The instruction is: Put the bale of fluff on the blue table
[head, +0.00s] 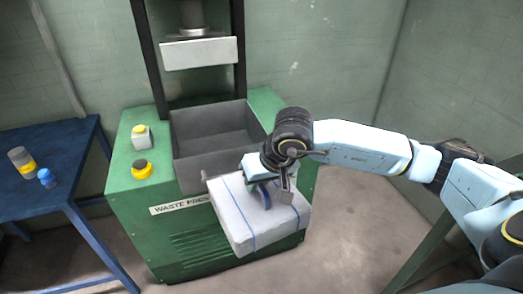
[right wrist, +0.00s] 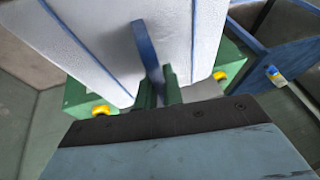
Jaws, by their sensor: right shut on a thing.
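The bale of fluff (head: 245,218) is a whitish block with thin blue straps and a blue handle loop. It hangs tilted in front of the green waste press. My right gripper (head: 272,192) is shut on the blue handle on its upper side. In the right wrist view the bale (right wrist: 100,35) fills the upper middle, and the gripper fingers (right wrist: 160,88) close around the handle (right wrist: 148,50). The blue table (head: 50,150) stands at the far left, apart from the bale. It also shows in the right wrist view (right wrist: 265,60). My left gripper is not in view.
The green waste press (head: 165,235) has an open grey box (head: 215,135) behind the bale and yellow buttons (head: 142,169) on its left top. A yellow-banded container (head: 22,162) and a small blue item (head: 47,178) stand on the blue table, whose right part is clear.

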